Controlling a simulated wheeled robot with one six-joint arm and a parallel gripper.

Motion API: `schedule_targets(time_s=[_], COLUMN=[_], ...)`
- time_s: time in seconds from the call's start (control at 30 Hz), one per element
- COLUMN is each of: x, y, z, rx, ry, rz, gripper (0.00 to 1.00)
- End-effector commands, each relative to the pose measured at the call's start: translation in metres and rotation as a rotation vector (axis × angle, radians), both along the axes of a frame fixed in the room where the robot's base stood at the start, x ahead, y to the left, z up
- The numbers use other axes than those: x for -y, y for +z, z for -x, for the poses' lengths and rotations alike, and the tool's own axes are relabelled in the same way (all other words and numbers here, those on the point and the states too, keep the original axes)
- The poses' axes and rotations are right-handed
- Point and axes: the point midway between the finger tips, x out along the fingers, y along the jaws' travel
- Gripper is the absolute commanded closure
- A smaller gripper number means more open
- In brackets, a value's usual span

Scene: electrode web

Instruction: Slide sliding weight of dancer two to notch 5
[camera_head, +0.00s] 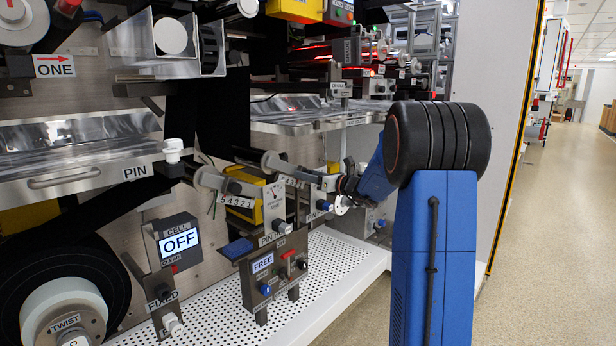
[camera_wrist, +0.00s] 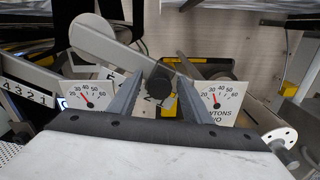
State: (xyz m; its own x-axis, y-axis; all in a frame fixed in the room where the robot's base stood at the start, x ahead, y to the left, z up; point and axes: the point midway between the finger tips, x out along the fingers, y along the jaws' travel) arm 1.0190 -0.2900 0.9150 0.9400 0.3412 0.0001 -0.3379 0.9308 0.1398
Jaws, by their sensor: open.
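In the wrist view my gripper (camera_wrist: 160,76) is open. Its two grey fingers stand either side of a dark round knob (camera_wrist: 160,86), which looks like the sliding weight of dancer two; I cannot tell whether they touch it. The knob sits over a numbered beam (camera_wrist: 110,76), where a 5 and part of another digit show; the fingers hide much of the scale, so its notch cannot be read. In the head view my gripper (camera_head: 346,184) is small and partly hidden by my blue arm, at the right end of the farther dancer arm (camera_head: 298,170).
Another numbered beam (camera_wrist: 28,96) lies to the left in the wrist view. Two dial gauges (camera_wrist: 86,97) (camera_wrist: 216,100) flank the fingers. In the head view a FREE switch box (camera_head: 272,272) stands on a perforated white shelf (camera_head: 335,275). The floor at right is clear.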

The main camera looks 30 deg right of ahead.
Motion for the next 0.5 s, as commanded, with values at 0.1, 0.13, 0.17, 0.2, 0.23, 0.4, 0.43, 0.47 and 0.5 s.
schedule_targets(time_s=[0.1, 0.13, 0.17, 0.2, 0.23, 0.4, 0.43, 0.47, 0.5], x=[0.000, 0.000, 0.000, 0.000, 0.000, -0.003, -0.006, -0.009, -0.015], y=[0.000, 0.000, 0.000, 0.000, 0.000, 0.003, 0.004, 0.006, 0.009], z=[0.000, 0.000, 0.000, 0.000, 0.000, 0.001, 0.002, 0.003, 0.005], rx=[0.000, 0.000, 0.000, 0.000, 0.000, 0.002, 0.002, 0.002, 0.002], ry=[0.000, 0.000, 0.000, 0.000, 0.000, 0.001, 0.001, 0.002, 0.003], rz=[0.000, 0.000, 0.000, 0.000, 0.000, 0.001, 0.001, 0.002, 0.002], gripper=[0.65, 0.72, 0.80, 0.89, 0.96, 1.00, 1.00, 1.00, 1.00])
